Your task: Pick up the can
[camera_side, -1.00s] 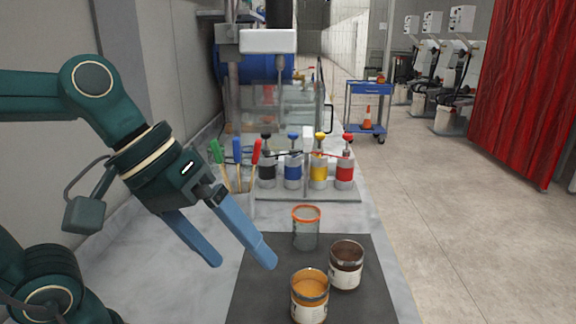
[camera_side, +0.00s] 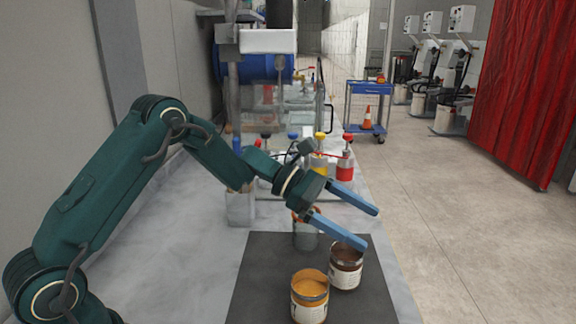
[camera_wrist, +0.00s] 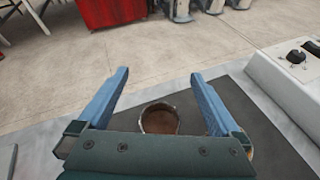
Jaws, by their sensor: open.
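My gripper (camera_side: 371,229) is open and empty, with its blue fingers pointing right over the dark mat. A brown-filled can with a white label (camera_side: 346,266) stands upright on the mat, just below the nearer finger. In the wrist view, the brown can (camera_wrist: 160,121) shows between the two fingers (camera_wrist: 159,74), partly hidden by the gripper body. An orange-filled can (camera_side: 310,296) stands in front and to the left of it. The task does not say which can.
The dark mat (camera_side: 262,272) lies on a grey marble counter (camera_side: 185,262). Pump bottles, including a red one (camera_side: 345,166), stand behind my gripper, partly covered by my arm. In the wrist view, a white device (camera_wrist: 290,75) sits at the right.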

